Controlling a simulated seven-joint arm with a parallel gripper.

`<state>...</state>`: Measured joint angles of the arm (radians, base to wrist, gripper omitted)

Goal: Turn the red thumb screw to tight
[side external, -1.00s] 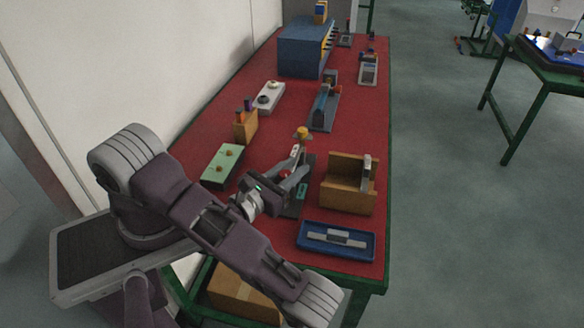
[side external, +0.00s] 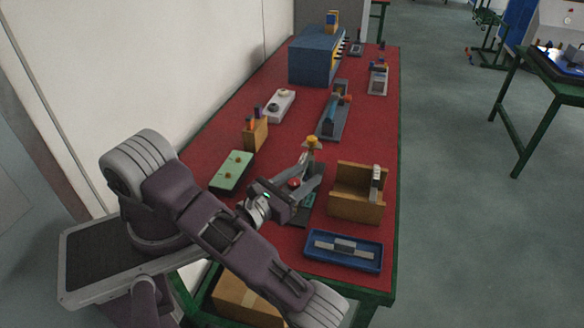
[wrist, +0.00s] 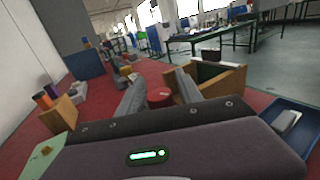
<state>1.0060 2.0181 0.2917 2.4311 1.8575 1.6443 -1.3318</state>
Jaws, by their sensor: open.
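The red thumb screw (side external: 295,183) is a small round red knob on a dark device with a green panel, near the front middle of the red table. In the wrist view the red knob (wrist: 159,98) shows between my two grey fingers, nearer the camera than the fingertips. My gripper (side external: 312,169) is open, with one finger on each side of the knob. It also shows in the wrist view (wrist: 160,77). I cannot tell whether either finger touches the knob. The knob's lower part and much of the device are hidden by my gripper.
A yellow knob (side external: 312,142) stands just beyond the fingertips. A wooden holder (side external: 352,207) is close on the right and a blue tray (side external: 322,257) in front. A green plate (side external: 222,181) and a wooden block with screwdriver-like handles (side external: 262,136) lie to the left.

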